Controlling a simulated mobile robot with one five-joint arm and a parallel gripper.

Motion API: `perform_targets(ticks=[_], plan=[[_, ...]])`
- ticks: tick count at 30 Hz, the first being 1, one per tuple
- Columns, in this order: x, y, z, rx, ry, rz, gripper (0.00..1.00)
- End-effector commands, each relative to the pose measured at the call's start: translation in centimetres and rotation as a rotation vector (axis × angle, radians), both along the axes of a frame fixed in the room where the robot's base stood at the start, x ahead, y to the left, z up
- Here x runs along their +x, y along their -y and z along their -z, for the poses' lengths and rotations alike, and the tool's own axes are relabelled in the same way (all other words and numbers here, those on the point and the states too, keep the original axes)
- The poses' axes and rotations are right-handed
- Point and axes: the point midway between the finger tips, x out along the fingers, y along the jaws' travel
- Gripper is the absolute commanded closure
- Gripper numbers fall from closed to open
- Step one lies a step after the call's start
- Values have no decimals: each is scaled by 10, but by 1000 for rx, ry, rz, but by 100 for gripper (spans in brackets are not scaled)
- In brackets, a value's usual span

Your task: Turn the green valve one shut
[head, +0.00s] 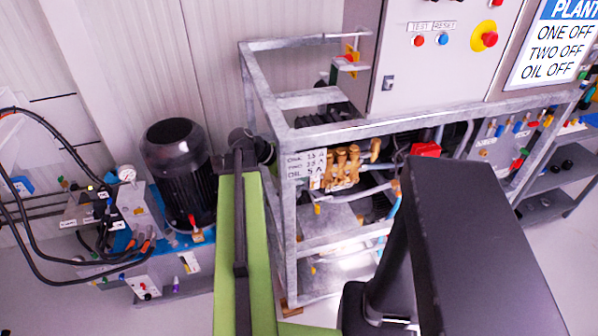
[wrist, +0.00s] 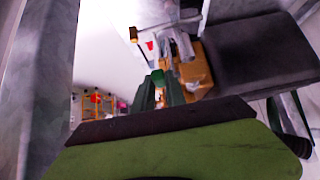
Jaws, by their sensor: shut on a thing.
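In the wrist view, my gripper (wrist: 159,88) has its two dark green fingers closed around a small green piece (wrist: 157,76), which appears to be the handle of green valve one. The fingers cover most of it, so its angle and label cannot be read. In the head view, my green arm reaches up to the left front corner of the grey pump frame. The gripper end lies by that corner, and I cannot make out the fingertips or the valve there.
The metal frame (head: 292,215) stands close to my arm, with brass pump parts (head: 343,168) inside. A black motor (head: 178,165) stands left. A grey control cabinet (head: 440,75) and a PLANT sign (head: 553,45) are right. A yellow-orange block (wrist: 196,70) is beside the fingers.

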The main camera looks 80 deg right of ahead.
Motion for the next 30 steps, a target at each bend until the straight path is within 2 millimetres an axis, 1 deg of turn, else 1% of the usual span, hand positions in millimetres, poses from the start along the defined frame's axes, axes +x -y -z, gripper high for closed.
perform_targets(ticks=[7, 8, 9, 10, 19, 23, 26, 30], plan=[[1, 0, 1, 1, 2, -1, 100], [0, 0, 0, 1, 2, -1, 81], [0, 0, 0, 1, 2, -1, 76], [0, 0, 0, 1, 1, -1, 75], [1, -1, -3, 0, 0, -1, 75], [13, -5, -19, 1, 0, -4, 75], [29, -13, -41, 0, 0, -4, 75], [55, -25, -71, 0, 0, -4, 75]])
